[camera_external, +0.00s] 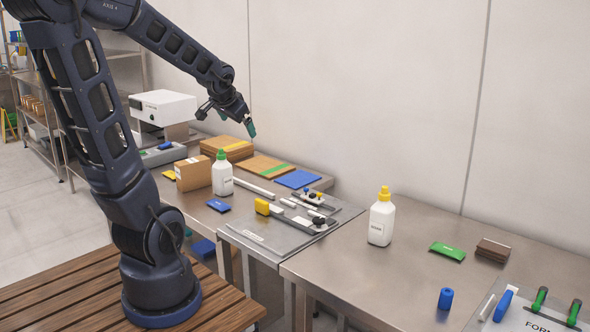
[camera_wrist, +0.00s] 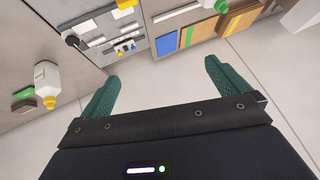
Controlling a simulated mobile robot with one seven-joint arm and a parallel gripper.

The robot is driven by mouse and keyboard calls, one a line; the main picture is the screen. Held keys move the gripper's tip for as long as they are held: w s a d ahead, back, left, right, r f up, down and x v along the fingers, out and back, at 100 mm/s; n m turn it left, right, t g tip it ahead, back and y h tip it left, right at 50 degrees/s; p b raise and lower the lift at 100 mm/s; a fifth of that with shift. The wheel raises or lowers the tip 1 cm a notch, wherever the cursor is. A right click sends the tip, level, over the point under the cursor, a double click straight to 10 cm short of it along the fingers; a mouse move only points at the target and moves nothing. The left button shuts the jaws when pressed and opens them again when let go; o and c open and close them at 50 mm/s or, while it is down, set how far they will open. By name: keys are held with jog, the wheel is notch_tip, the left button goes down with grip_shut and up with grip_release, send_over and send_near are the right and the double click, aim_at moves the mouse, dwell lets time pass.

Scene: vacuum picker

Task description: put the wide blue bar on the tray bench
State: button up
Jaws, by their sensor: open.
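My gripper (camera_external: 249,127) is raised above the back of the benches, near the wall. In the wrist view its two green fingers are spread with nothing between them (camera_wrist: 161,76). Several blue things show, and I cannot tell for certain which is the wide blue bar. A flat blue rectangle (camera_external: 298,179) lies beside the wooden boards, also in the wrist view (camera_wrist: 167,44). A small blue packet (camera_external: 219,206) lies at the front edge. A blue piece (camera_external: 502,305) stands at the lower right. A grey tray (camera_external: 268,237) with small parts lies on the middle bench.
A white bottle with yellow cap (camera_external: 381,220), a green-capped bottle (camera_external: 222,175), a cardboard box (camera_external: 194,174) and wooden boards (camera_external: 262,167) stand on the benches. A green packet (camera_external: 447,251) and blue cylinder (camera_external: 445,298) are at right. Steel around the yellow-capped bottle is clear.

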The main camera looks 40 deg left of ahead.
jog(key=w+a+f+m+t, duration=0.1)
jog(key=w+a+f, duration=0.5)
jog(key=a, duration=0.5)
jog(key=m+t, duration=0.2)
send_over(218, 203)
jog(key=w+d, duration=0.1)
jog(key=d, duration=0.1)
notch_tip(218, 203, down, 10)
jog(key=s+a+f+t+h, duration=0.1)
jog(key=s+f+h, duration=0.1)
jog(key=s+f, duration=0.2)
jog(key=s+a+f+t+h, duration=0.2)
jog(key=s+f, duration=0.2)
jog(key=f, duration=0.4)
jog(key=s+a+f+t+h, duration=0.2)
jog(key=s+f, duration=0.2)
jog(key=f, duration=0.2)
jog(key=shift+s+f+h, duration=0.3)
jog(key=shift+f+h, duration=0.05)
jog(key=shift+h, duration=0.05)
jog(key=shift+s+d+f+t, duration=0.1)
jog(key=shift+s+f+t, duration=0.1)
jog(key=shift+s+t, duration=0.15)
jog(key=x, duration=1)
jog(key=shift+w+d+f, duration=0.15)
jog(key=shift+w+d, duration=0.05)
jog(key=shift+w, duration=0.05)
jog(key=c, duration=0.8)
jog(key=shift+o, duration=0.2)
